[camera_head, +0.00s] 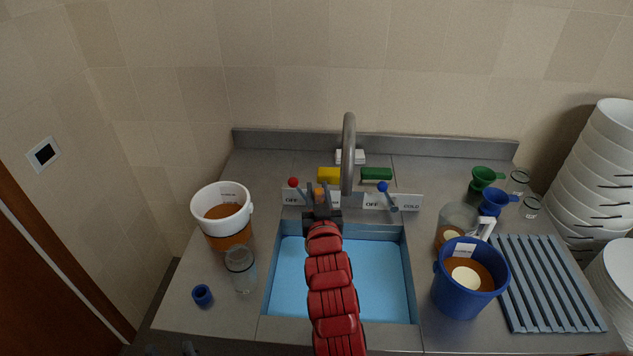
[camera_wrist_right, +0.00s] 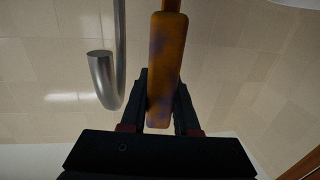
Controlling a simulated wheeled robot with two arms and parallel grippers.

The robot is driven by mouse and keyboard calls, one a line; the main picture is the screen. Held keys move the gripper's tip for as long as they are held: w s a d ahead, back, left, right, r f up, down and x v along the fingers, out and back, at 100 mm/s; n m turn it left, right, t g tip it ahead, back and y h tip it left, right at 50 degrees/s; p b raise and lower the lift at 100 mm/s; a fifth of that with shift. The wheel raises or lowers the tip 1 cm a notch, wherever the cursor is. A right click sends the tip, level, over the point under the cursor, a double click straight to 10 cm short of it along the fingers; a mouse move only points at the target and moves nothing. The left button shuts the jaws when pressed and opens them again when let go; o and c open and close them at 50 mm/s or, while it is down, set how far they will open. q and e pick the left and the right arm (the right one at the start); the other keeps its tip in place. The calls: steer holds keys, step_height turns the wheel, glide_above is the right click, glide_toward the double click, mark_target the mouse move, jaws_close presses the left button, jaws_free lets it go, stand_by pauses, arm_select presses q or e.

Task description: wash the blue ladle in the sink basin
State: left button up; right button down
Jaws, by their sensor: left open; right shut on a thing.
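My right gripper (camera_head: 320,200) is at the back edge of the blue sink basin (camera_head: 385,275), below the grey tap (camera_head: 349,150). It is shut on an orange-brown handle (camera_head: 320,193) with dark bluish patches. In the right wrist view the handle (camera_wrist_right: 165,65) stands between the fingers and narrows to a rod at the top. The far end is out of view, and I cannot tell whether it is the blue ladle. The basin floor is light blue, partly hidden by my red arm. My left gripper (camera_head: 174,349) is open at the bottom edge, only its tips showing.
A red-knobbed lever (camera_head: 294,183) and a blue-knobbed lever (camera_head: 384,188) flank the tap. Yellow (camera_head: 328,174) and green (camera_head: 376,174) sponges lie behind. A white bucket (camera_head: 222,212) and glass jar (camera_head: 241,270) stand left; a blue bucket (camera_head: 462,297) and slatted rack (camera_head: 545,285) stand right.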

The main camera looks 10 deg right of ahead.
steer(key=shift+s+f, duration=0.1)
steer(key=shift+s, duration=0.1)
steer(key=shift+s+f, duration=0.1)
steer(key=shift+f, duration=0.1)
step_height(320, 180, down, 18)
steer(key=b, duration=1.3)
steer(key=shift+w, duration=0.2)
steer(key=shift+w+a+f+b, duration=0.1)
steer(key=shift+w+a+b, duration=0.05)
steer(key=shift+a+b, duration=0.6)
